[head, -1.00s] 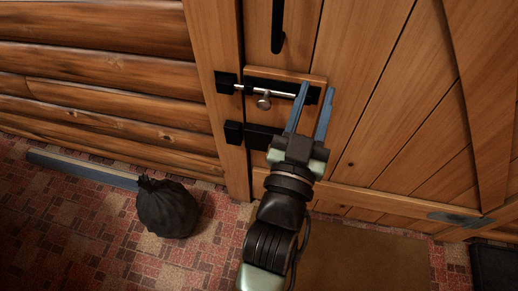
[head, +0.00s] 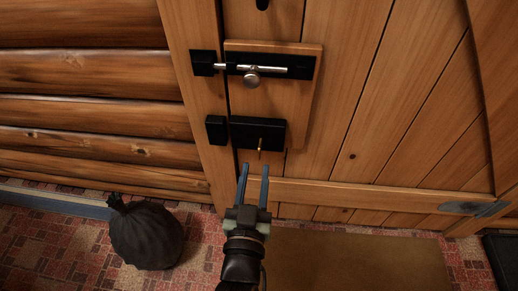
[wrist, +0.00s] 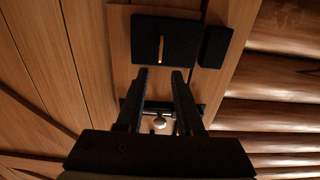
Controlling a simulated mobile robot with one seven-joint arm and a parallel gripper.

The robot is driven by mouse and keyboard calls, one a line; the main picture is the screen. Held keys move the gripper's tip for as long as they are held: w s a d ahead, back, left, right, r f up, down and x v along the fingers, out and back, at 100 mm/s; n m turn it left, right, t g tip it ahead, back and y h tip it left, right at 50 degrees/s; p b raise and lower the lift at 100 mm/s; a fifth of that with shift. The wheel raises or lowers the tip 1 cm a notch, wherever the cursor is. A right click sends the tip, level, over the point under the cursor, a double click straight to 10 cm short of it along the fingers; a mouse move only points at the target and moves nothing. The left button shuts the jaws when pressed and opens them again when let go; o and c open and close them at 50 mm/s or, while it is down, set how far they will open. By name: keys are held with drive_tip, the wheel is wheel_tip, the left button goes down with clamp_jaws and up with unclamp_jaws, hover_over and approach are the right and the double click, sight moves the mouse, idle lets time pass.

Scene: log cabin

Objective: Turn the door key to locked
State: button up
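A small brass key (head: 260,146) sits in the black lock box (head: 245,134) on the wooden door, below the sliding bolt. In the wrist view the key (wrist: 161,48) shows as a thin upright gold strip on the black lock box (wrist: 180,28). My gripper (head: 254,168) is open, its two blue fingers apart and empty, just below the lock box. In the wrist view the fingertips (wrist: 159,72) are a little short of the key, on either side of its line, and do not touch it.
A metal sliding bolt with a round knob (head: 252,81) lies above the lock. A black keeper block (head: 216,130) is on the door frame. A black sack (head: 146,233) stands on the floor at left. A brown mat (head: 350,262) lies before the door.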

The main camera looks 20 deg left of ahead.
sight(259, 150)
drive_tip(key=b+x, duration=0.2)
drive_tip(key=x, duration=0.6)
clamp_jaws()
